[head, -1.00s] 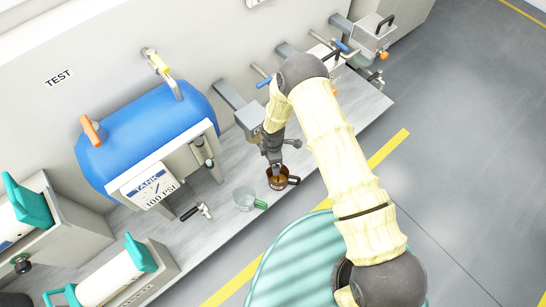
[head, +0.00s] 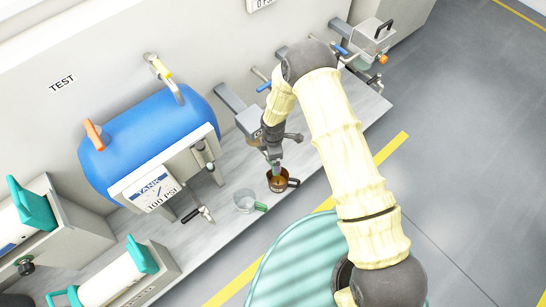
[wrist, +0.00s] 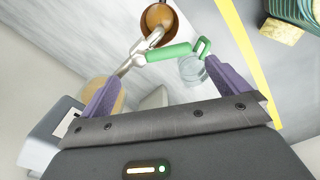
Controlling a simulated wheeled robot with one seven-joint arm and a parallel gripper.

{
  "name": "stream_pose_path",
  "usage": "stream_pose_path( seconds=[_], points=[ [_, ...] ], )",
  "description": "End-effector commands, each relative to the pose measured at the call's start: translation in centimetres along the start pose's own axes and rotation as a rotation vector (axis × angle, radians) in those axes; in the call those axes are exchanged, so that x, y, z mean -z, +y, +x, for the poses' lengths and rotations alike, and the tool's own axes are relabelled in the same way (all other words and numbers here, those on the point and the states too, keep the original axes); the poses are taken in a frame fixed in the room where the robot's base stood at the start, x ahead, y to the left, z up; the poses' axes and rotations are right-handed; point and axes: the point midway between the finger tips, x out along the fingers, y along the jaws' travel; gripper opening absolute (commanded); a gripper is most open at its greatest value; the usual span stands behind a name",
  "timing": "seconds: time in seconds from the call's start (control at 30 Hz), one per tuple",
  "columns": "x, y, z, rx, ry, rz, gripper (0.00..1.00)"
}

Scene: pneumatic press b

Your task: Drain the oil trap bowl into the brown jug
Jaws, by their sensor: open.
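The brown jug (head: 278,183) stands on the bench, with brown liquid inside; its round mouth shows at the top of the wrist view (wrist: 158,20). A tan rounded bowl (wrist: 103,92), perhaps the oil trap bowl, is partly hidden behind my left finger. My gripper (wrist: 165,68) is open, its purple fingers spread either side of the valve and lever, with nothing held. In the head view my gripper (head: 273,158) is above the brown jug and hides most of the trap.
A clear jug with a green handle (head: 245,200) stands left of the brown jug, close to the bench's front edge. A blue tank (head: 150,130) with valves is at the left. A grey unit (head: 370,37) sits at the bench's far end. A yellow floor line runs alongside.

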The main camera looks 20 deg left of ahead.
Motion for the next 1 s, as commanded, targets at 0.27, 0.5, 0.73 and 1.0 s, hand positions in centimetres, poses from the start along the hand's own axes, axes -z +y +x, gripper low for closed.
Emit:
stream_pose_path(
  seconds=[0.27, 0.5, 0.73, 1.0],
  points=[
    [0.0, 0.1, -6.0, -0.003, 0.001, 0.0, 1.0],
    [0.0, 0.1, -10.3, -0.002, 0.0, 0.0, 1.0],
    [0.0, 0.1, -11.6, -0.001, -0.001, 0.0, 1.0],
    [0.0, 0.1, -11.6, -0.001, -0.001, -0.001, 1.0]
  ],
)
